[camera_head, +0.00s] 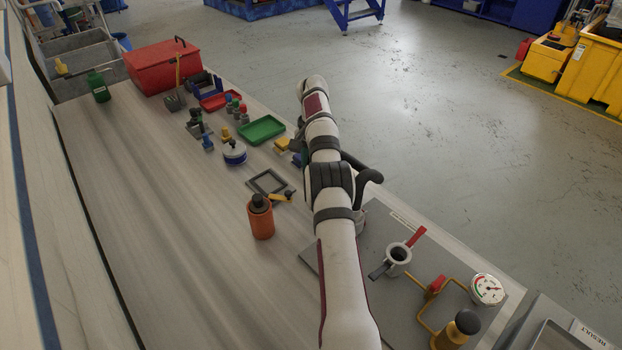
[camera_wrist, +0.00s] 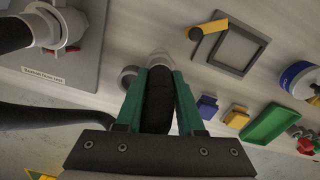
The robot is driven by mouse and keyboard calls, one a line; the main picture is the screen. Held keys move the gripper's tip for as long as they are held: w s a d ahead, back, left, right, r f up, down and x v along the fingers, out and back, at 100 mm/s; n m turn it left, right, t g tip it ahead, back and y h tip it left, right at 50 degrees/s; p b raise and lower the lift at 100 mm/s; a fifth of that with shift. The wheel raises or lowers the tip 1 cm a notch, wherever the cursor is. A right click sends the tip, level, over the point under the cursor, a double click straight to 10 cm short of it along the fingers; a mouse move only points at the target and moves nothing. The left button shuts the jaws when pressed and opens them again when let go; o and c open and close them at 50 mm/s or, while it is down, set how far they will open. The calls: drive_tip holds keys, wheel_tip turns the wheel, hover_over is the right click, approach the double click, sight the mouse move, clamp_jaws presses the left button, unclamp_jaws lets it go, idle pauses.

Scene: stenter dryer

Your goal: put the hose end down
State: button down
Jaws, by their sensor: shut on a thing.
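My gripper (camera_wrist: 160,100) has green fingers, seen in the wrist view. They are shut on the black hose end (camera_wrist: 158,98), one finger on each side. A pale grey fitting (camera_wrist: 160,60) tips the hose end and points toward the worktop. Whether the tip touches the worktop, I cannot tell. A stretch of black hose (camera_wrist: 45,117) shows at the left of the wrist view. In the head view a black hose bend (camera_head: 370,180) shows beside my arm, which hides most of my gripper.
A grey plate (camera_head: 377,285) bears a red-handled valve (camera_head: 398,256), a gauge (camera_head: 487,289) and yellow piping. An orange bottle (camera_head: 261,220), a dark square frame (camera_head: 268,183) and a green tray (camera_head: 261,130) stand on the worktop (camera_head: 150,200). Its left part is clear.

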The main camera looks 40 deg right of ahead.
drive_tip(key=shift+f, duration=1.85)
drive_tip(key=shift+f, duration=0.1)
drive_tip(key=c, duration=0.5)
unclamp_jaws()
